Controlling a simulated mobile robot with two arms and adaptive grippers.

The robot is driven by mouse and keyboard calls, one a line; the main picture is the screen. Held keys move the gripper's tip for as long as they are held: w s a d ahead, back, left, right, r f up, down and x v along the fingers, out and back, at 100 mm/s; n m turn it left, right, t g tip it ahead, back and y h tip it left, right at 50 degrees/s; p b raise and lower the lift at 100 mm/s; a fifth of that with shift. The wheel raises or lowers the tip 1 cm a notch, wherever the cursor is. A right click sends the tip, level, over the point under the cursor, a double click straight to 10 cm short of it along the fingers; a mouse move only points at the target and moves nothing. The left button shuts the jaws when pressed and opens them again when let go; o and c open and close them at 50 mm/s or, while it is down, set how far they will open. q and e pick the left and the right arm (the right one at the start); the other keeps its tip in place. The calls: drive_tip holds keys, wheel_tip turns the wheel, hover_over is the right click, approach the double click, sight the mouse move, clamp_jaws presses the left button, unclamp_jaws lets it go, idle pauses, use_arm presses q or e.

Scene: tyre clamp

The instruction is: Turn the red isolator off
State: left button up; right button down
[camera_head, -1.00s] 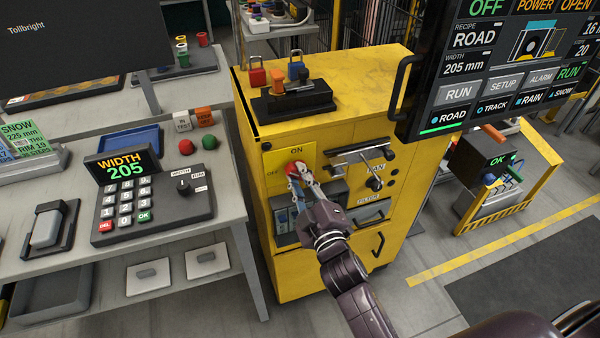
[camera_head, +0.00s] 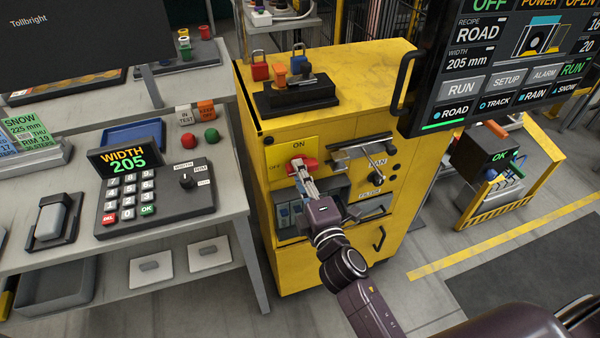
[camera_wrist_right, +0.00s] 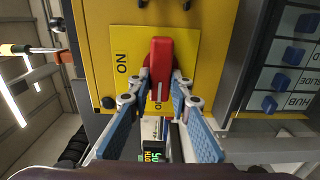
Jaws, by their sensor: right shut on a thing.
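The red isolator (camera_head: 310,164) is a handle on a yellow plate on the front of the yellow cabinet. ON is printed above it and OFF to its left. In the head view the handle lies roughly level, across the plate. In the right wrist view the isolator (camera_wrist_right: 160,58) runs lengthwise between my fingers, with ON at the left. My right gripper (camera_head: 299,166) is shut on the handle, one fingertip along each side; it also shows in the right wrist view (camera_wrist_right: 160,90). My left gripper is not in view.
The yellow cabinet (camera_head: 345,78) carries a black padlock stand (camera_head: 295,97) on top. Right of the isolator is a latch bar (camera_head: 355,150). A grey bench with a keypad (camera_head: 155,200) stands left. A large screen (camera_head: 500,65) hangs at the upper right, near the cabinet.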

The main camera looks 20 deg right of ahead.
idle(0.5)
drive_tip(key=c, duration=1.8)
unclamp_jaws()
drive_tip(key=shift+o, duration=0.2)
drive_tip(key=s, duration=1.2)
drive_tip(key=shift+d, duration=0.15)
